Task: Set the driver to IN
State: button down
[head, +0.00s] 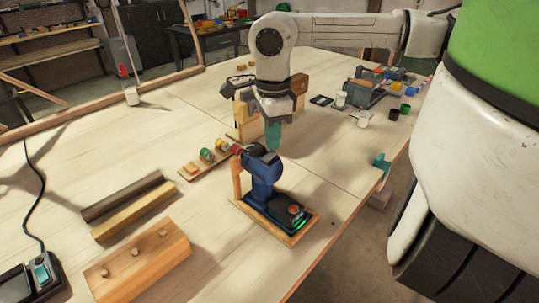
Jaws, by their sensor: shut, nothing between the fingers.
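The blue driver (263,176) stands upright at the middle of the table. Its nose points up-left, and its dark battery foot shows an orange-red spot and a green light. It stands on a wooden base (239,203) with a post at its left. My gripper (273,147) points down with its teal fingers shut and empty, right at the top of the driver's body. I cannot tell whether the fingertips touch it. The driver's direction switch and its setting are too small or hidden to make out.
A rack of coloured rolls (207,157) lies left of the driver. Two wooden bars (130,206) and a pegged block (142,266) lie at front left, a charger (35,279) at the corner. A teal clamp (381,161) sits at the right edge.

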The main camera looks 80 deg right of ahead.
aim_at(272, 153)
jog(key=shift+f+b, duration=1)
jog(key=shift+f, duration=0.05)
dwell(0.8)
jog(key=shift+r+p, duration=1.7)
jog(key=shift+r, duration=1.8)
